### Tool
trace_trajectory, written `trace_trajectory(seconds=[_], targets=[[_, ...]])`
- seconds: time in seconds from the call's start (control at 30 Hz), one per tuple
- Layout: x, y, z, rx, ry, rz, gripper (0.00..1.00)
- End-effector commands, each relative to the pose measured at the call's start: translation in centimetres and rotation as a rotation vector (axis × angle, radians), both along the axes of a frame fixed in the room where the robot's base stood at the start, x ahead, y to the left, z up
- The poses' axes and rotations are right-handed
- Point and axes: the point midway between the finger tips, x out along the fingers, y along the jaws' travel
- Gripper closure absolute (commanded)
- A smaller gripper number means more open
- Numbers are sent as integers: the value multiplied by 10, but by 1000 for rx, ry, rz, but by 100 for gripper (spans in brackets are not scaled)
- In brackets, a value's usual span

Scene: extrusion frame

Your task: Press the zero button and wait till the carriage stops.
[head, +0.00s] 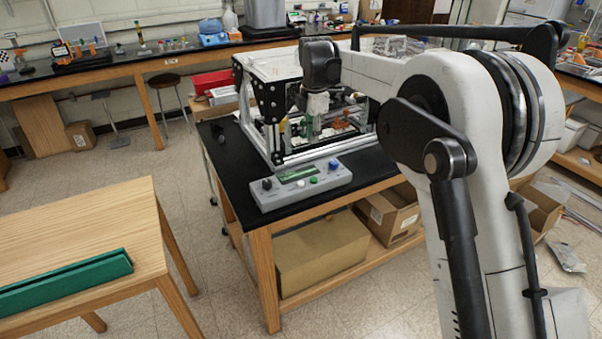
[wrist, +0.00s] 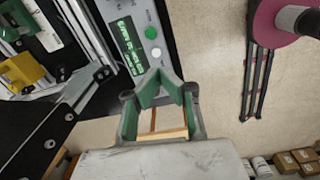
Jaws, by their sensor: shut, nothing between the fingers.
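The grey control box (head: 300,186) sits on the black bench top in front of the extrusion frame. It carries a display (head: 297,173), a black knob (head: 267,184), a white button (head: 300,184), a green button (head: 313,180) and a blue button (head: 333,163). Labels are unreadable, so I cannot tell which is zero. My gripper (head: 309,136) is shut and empty, pointing down. In the wrist view its green-padded fingers (wrist: 160,80) overlap the box's end, beside the white button (wrist: 155,53) and green button (wrist: 150,32); the blue button is hidden there. I cannot clearly pick out the carriage.
The extrusion frame (head: 247,110) stands just behind the box. A yellow block (wrist: 27,76) lies inside it in the wrist view. A wooden table (head: 85,225) with a green channel (head: 70,283) stands at left. Cardboard boxes (head: 322,250) sit below the bench.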

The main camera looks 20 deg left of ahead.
Motion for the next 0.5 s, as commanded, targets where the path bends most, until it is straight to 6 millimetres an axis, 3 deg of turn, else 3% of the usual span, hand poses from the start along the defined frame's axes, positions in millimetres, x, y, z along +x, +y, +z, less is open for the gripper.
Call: trace_trajectory(seconds=[0.2, 0.5], targets=[[2, 27, -14, -16, 23, 104, 100], [1, 32, -19, -20, 28, 131, 100]])
